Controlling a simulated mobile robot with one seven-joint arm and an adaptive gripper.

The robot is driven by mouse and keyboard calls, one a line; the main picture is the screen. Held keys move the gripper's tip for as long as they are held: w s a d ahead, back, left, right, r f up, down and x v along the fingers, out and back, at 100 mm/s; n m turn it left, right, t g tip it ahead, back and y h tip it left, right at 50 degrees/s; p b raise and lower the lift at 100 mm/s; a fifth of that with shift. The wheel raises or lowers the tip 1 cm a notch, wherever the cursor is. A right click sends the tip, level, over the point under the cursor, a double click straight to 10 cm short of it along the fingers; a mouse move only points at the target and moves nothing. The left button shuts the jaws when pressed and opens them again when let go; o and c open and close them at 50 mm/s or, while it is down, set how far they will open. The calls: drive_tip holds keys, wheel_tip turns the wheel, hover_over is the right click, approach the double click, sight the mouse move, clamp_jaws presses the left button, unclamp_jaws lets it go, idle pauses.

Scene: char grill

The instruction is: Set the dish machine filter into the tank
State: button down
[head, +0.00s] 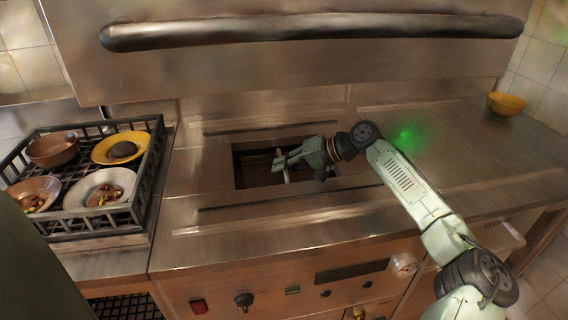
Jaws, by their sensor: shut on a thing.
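The tank is a dark rectangular opening (237,165) in the steel counter, near the middle of the head view. My gripper and wrist hide the right part of the opening and much of the filter. I cannot tell whether the filter touches the tank's ledge or hangs above it.
A dark dish rack (97,222) with bowls and plates stands at the left. A yellow bowl (506,103) sits at the far right back. A raised hood with a long dark handle (310,33) spans the back. The counter right of the tank is clear beyond my arm.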

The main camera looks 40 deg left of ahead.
drive_tip(key=c, duration=1.7)
unclamp_jaws()
drive_tip(key=shift+o, duration=0.2)
drive_tip(key=b+v, duration=0.3)
drive_tip(key=v, duration=0.9)
